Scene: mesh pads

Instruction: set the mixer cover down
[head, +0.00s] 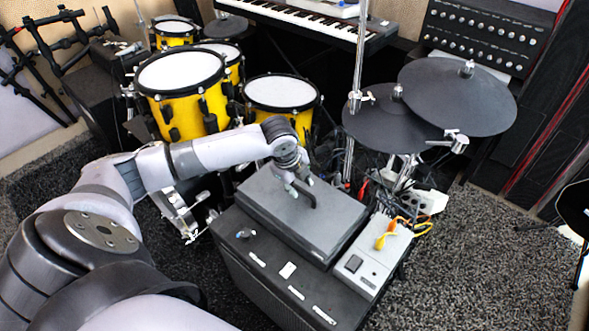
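The mixer cover (264,207), which I take to be the flat dark grey lid with a dark handle on top, lies over the top of a dark cabinet (275,297) in the head view. It looks level. I cannot tell whether it rests fully on the cabinet or hangs just above it. My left gripper (300,188) is at the cover's handle from above, its fingertips on either side of it. The handle is small and partly hidden, so I cannot see whether the fingers are closed on it. My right gripper is not in view.
A grey box (366,263) with yellow plugs (386,236) sits right of the cover. Yellow drums (184,95) stand behind, and black cymbal pads (457,98) at back right. Cables lie near the cover's back right corner. Carpet (480,265) is open at right.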

